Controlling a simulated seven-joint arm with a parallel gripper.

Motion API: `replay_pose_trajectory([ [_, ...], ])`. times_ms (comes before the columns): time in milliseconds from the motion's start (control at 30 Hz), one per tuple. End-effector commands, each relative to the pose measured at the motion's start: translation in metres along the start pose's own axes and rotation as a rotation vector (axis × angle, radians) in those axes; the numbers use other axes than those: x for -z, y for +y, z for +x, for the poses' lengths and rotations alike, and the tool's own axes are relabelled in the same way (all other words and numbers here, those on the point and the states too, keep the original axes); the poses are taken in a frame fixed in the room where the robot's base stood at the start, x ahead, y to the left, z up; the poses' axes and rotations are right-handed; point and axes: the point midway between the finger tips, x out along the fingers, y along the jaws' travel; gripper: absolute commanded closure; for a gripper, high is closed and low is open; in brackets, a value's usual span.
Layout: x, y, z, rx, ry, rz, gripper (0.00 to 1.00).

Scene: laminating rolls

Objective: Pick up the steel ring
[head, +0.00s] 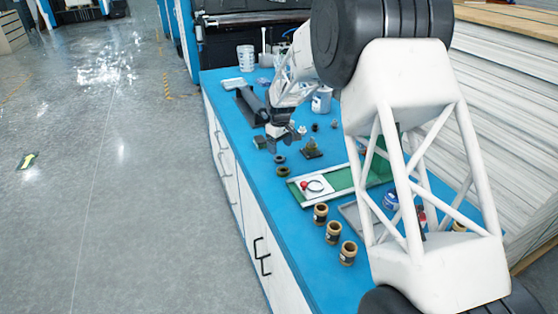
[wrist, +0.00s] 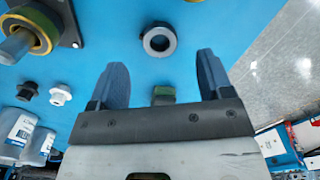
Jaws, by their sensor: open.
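A grey metal ring with a round hole (wrist: 158,41) lies flat on the blue bench in the wrist view, just beyond my fingertips and roughly midway between them. In the head view a small dark ring (head: 280,159) at that spot lies just in front of my gripper (head: 282,133). My gripper also shows in the wrist view (wrist: 161,62), with its two blue-grey fingers wide apart and nothing held. A dark piece with a green top (wrist: 163,95) shows between the finger bases, partly hidden by the gripper body.
A dark block with a ringed peg (head: 311,148) stands to the right of the gripper. A second small ring (head: 283,171) lies nearer.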

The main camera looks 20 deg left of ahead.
Motion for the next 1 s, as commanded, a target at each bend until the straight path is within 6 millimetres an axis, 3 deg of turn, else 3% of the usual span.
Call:
replay_pose_trajectory([
  [467,0.0,0.0,0.006,0.0,0.0,0.0,0.27],
  [1000,0.001,0.001,0.054,0.0,0.0,0.0,0.27],
])
